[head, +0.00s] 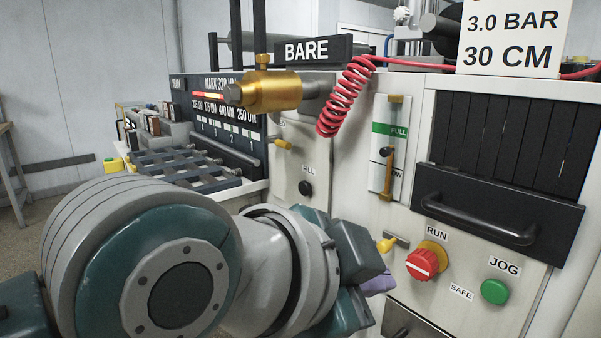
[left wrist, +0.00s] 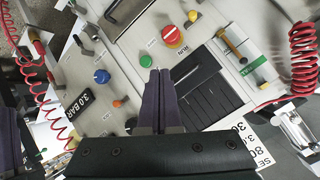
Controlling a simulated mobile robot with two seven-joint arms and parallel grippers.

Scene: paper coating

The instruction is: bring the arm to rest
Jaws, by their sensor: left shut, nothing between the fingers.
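My left arm enters the head view from the lower left, with its large grey and teal joints in front of the machine. My left gripper (head: 380,284) is mostly hidden behind its own wrist; only a bit of purple finger shows beside the machine's front. In the left wrist view its two dark purple fingers (left wrist: 158,74) lie together, shut and empty. They point toward the machine front near the red RUN knob (left wrist: 173,36) and the green button (left wrist: 152,43), and I cannot tell the gap.
The machine front carries the RUN knob (head: 424,263), the green JOG button (head: 495,291) and a black drawer handle (head: 478,220). A brass fitting (head: 266,92) juts out above my arm, with a red coiled hose (head: 345,98) beside it. Open floor (head: 45,235) shows at left.

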